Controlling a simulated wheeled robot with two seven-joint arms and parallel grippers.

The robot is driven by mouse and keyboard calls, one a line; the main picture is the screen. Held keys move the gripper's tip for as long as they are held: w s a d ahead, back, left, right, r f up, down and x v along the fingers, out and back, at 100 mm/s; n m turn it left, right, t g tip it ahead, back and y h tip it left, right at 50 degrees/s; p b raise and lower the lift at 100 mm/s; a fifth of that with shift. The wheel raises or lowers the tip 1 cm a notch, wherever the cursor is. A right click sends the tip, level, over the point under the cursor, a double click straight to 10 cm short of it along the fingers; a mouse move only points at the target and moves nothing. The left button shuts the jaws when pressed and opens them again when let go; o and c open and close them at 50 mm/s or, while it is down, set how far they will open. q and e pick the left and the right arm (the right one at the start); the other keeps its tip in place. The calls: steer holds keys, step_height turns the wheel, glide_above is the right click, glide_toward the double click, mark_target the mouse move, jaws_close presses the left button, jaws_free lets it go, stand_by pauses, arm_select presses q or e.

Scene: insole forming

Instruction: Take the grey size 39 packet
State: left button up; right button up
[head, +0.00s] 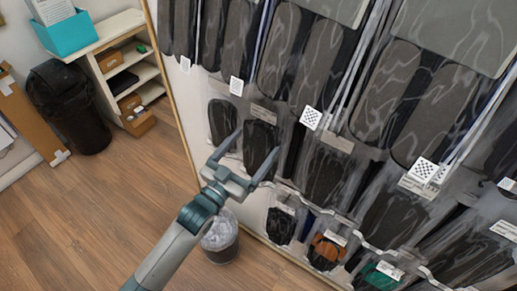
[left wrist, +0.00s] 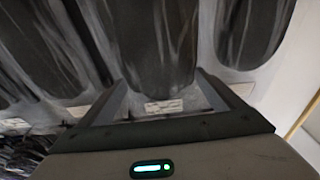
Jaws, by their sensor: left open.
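Clear packets of dark grey insoles hang in rows on the wall rack; their size labels are too small to read, so I cannot tell which is size 39. My left gripper (head: 258,142) is open in front of a dark grey packet (head: 259,138) in the middle row, with one finger on each side of its lower part. In the left wrist view, the open fingers (left wrist: 162,88) frame the lower end of a dark grey packet (left wrist: 158,45) and its white label (left wrist: 165,107). Whether the fingers touch it is unclear. My right gripper is not in view.
Another dark packet (head: 222,121) hangs close on the left, and a larger one (head: 327,178) on the right. Below hang packets with black, orange and green insoles. A waste bin (head: 220,240) stands under the arm. The wooden floor (head: 100,200) at left is clear.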

arm_select(q)
steer(key=shift+w+d, duration=0.1)
steer(key=shift+w, duration=0.05)
stand_by(0.3)
steer(key=c, duration=1.5)
steer(key=shift+r, duration=0.1)
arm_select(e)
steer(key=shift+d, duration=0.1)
